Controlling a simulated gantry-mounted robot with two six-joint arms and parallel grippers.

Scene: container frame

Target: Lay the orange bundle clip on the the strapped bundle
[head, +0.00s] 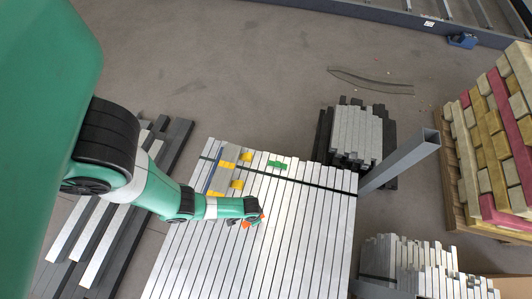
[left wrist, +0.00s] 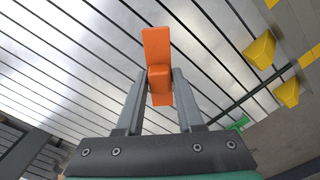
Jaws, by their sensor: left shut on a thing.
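The strapped bundle (head: 285,235) is a wide layer of pale metal bars with a dark strap across it, in the middle of the head view. Its bars also fill much of the left wrist view (left wrist: 60,50). My left gripper (head: 258,216) is over the bundle, on the near side of the strap. In the left wrist view the left gripper (left wrist: 160,78) is shut on the orange bundle clip (left wrist: 157,45). Only a little of the clip (head: 246,224) shows in the head view. I cannot tell whether the clip touches the bars. My right gripper is not in view.
A green piece (head: 277,165) and a grey plate with yellow blocks (head: 236,184) lie at the bundle's far end. A grey post (head: 400,162) rises to the right. Dark and pale bars lie to the left; more bar stacks (head: 355,135) and a brick pallet stand right.

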